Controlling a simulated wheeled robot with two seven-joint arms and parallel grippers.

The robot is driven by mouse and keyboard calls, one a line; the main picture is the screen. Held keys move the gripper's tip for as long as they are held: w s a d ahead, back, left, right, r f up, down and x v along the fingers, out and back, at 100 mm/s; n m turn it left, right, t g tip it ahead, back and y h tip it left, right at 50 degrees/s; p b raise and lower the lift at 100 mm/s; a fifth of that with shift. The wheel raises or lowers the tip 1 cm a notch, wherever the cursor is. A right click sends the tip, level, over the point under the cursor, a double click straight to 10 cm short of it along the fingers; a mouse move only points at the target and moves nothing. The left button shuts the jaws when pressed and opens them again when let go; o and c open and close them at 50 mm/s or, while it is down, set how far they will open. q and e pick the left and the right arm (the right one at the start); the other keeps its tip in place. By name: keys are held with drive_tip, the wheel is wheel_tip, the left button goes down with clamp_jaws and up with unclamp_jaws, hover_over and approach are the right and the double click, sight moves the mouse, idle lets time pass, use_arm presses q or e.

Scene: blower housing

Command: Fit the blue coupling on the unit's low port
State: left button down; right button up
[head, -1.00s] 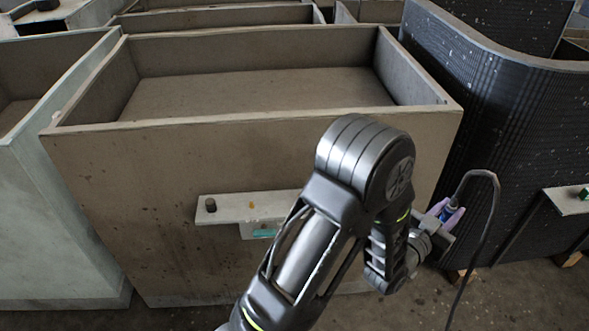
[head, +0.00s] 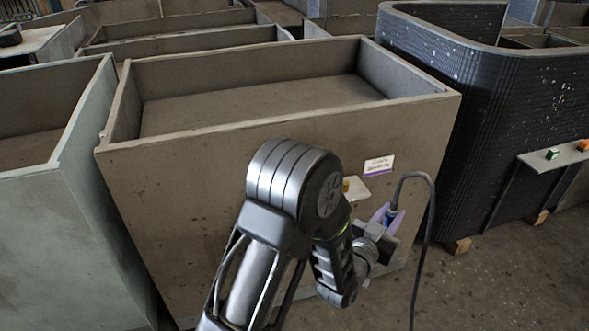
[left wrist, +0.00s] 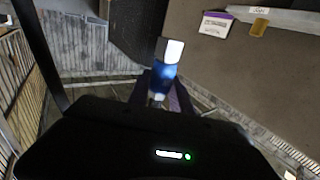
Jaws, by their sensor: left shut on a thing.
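My left gripper (head: 389,213) has purple fingers shut on the blue coupling (head: 391,217), in front of the right part of a big brown box's front. A black cable (head: 431,215) loops up from the coupling and hangs down. In the left wrist view, the blue coupling (left wrist: 163,74) with its whitish end stands between the fingers (left wrist: 161,92), pointing away from the wrist. It touches nothing but the gripper there. I cannot make out the unit's low port; my left arm hides much of the box front. My right gripper is not in view.
The brown box (head: 200,190) carries a white and purple label (head: 378,165) and a small ledge (head: 354,188) with a yellow piece (head: 346,185). A dark ribbed bin (head: 450,110) stands at right, with a shelf (head: 540,163) holding green and orange pieces. Floor is clear between.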

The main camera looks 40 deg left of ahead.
use_arm(q)
drive_tip(key=shift+w, duration=0.1)
drive_tip(key=w+a+n+g+y+b, duration=0.1)
drive_tip(key=a+y+b, duration=0.4)
drive_tip(key=a, duration=0.9)
drive_tip(key=w+a+n+g+y+b, duration=0.2)
drive_tip(key=a+n+y+b, duration=0.2)
drive_tip(key=a+b, duration=0.5)
drive_tip(key=a+f+n, duration=0.1)
drive_tip(key=a, duration=0.5)
drive_tip(key=shift+w+a+n+y, duration=0.15)
drive_tip(key=shift+w+n+y, duration=0.15)
drive_tip(key=shift+w+y, duration=0.1)
drive_tip(key=shift+f, duration=0.1)
drive_tip(key=shift+f+b, duration=1.45)
drive_tip(key=shift+f, duration=0.7)
drive_tip(key=shift+r, duration=0.1)
